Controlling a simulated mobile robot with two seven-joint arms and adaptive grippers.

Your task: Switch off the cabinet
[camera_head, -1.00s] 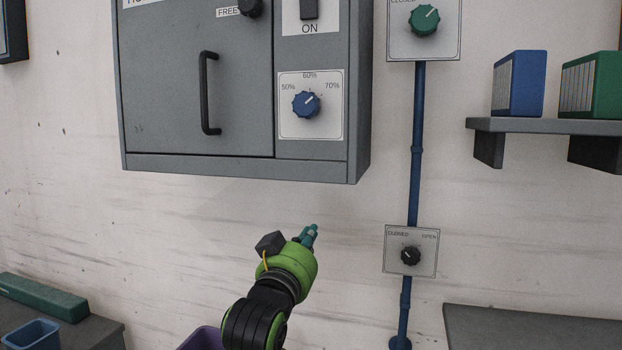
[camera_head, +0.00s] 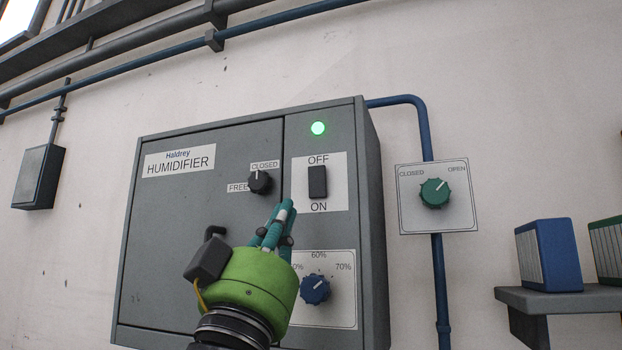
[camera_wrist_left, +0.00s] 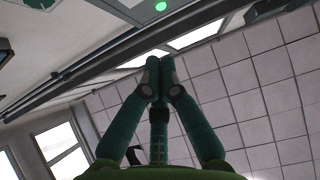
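The grey humidifier cabinet (camera_head: 190,230) hangs on the wall in the head view. Its black rocker switch (camera_head: 317,182) sits on a white plate between OFF above and ON below. A green lamp (camera_head: 318,128) above it is lit; it also shows in the wrist view (camera_wrist_left: 160,6). My left gripper (camera_head: 286,206) is in front of the cabinet, its teal fingers pointing up, below and left of the switch in the picture. I cannot tell its distance from the panel. In the left wrist view its fingertips (camera_wrist_left: 153,66) are together with nothing between them. My right gripper is not in view.
A black FREE/CLOSED knob (camera_head: 260,182) and a blue percent dial (camera_head: 314,289) are close to the left gripper. A green valve knob (camera_head: 434,193) is on a wall plate to the right. A shelf (camera_head: 560,299) holds binders at lower right.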

